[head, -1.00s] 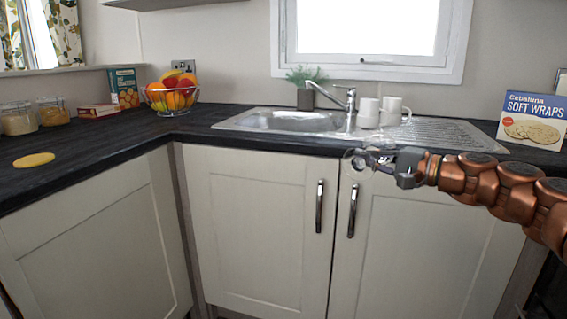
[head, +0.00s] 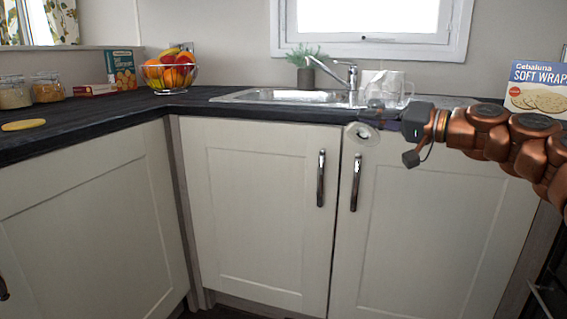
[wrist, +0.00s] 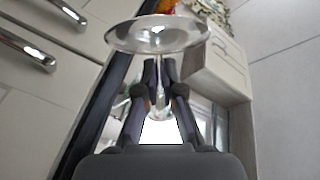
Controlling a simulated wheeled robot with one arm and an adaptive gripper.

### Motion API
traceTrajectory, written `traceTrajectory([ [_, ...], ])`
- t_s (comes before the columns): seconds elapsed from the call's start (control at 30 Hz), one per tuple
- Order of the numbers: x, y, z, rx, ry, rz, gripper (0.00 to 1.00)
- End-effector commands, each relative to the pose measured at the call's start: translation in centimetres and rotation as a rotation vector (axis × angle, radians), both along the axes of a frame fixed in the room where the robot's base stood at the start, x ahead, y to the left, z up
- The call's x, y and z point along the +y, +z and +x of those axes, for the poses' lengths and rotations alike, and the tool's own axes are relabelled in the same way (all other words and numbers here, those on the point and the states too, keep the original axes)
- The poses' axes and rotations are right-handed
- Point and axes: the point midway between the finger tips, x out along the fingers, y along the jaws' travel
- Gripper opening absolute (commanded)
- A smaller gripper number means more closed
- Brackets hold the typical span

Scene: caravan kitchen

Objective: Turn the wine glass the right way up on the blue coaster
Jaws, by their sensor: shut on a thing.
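My gripper (head: 372,115) is in front of the sink cabinet, near counter-edge height, at the end of my copper arm. It is shut on the clear wine glass (head: 362,133), whose round end faces the head camera. In the wrist view the glass (wrist: 157,38) shows a wide clear disc, likely its foot, with a stem running down between the fingers (wrist: 158,88). The glass looks tilted; its bowl is hard to make out. I see no blue coaster. A flat yellow round piece (head: 23,125) lies on the left counter.
The dark counter (head: 100,108) bears jars (head: 46,88), a fruit bowl (head: 170,72) and boxes. The left counter around the yellow piece is clear.

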Motion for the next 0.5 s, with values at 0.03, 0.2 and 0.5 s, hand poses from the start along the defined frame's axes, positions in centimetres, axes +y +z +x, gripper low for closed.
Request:
traceTrajectory([
  [0.03,0.05,-0.49,0.02,-0.027,0.001,-0.019,0.0],
  [0.2,0.0,-0.29,0.0,-0.106,0.0,-0.081,0.0],
  [0.5,0.12,-0.46,0.0,-0.18,0.002,-0.138,0.0],
])
